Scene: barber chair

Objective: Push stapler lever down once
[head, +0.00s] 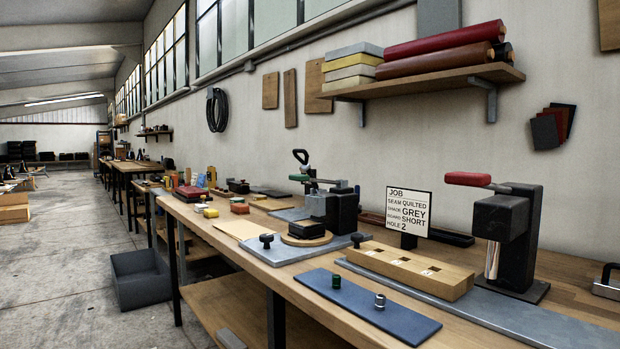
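A black bench machine (507,235) stands upright at the right end of the workbench and looks like the stapler. Its lever (469,179) has a red grip that points left and sits raised, near level, above the body. A shiny metal piece (492,259) shows low on the machine's front left. A second black device (332,207) with a black-knobbed lever (300,157) and a green part stands further along the bench. My gripper is not in view.
A wooden block with holes (410,269) lies in front of the machine, beside a job sign (408,212) reading QUILTED, GREY, SHORT, 2. A blue mat (366,305) holds two small knobs. A shelf (430,80) with rolls hangs above. The floor (60,270) at left is open.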

